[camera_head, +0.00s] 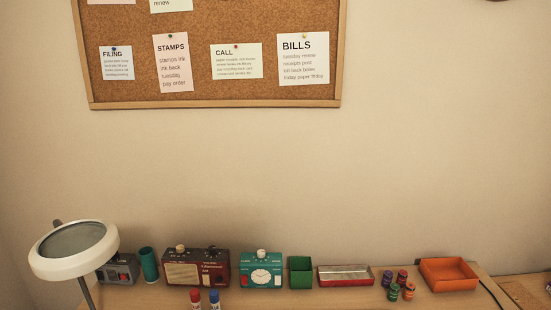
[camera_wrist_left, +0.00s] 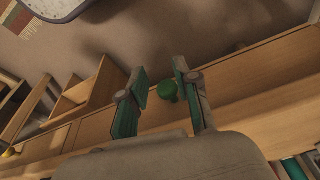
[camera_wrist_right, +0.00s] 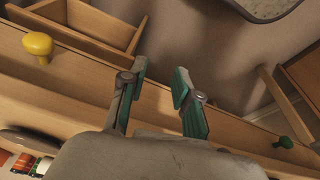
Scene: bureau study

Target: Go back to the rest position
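My left gripper (camera_wrist_left: 160,90) shows in the left wrist view. Its two green-padded fingers stand apart with nothing between the pads. A green knob (camera_wrist_left: 167,90) on a wooden front appears beyond the fingers, near the right one. My right gripper (camera_wrist_right: 160,84) shows in the right wrist view. Its fingers are also apart and empty, over a wooden front and the floor beyond. A yellow knob (camera_wrist_right: 38,46) is to its left, and a green knob (camera_wrist_right: 284,142) is to its lower right. Neither gripper shows in the head view.
The head view shows a desk (camera_head: 340,298) against the wall. A corkboard (camera_head: 210,20) hangs above.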

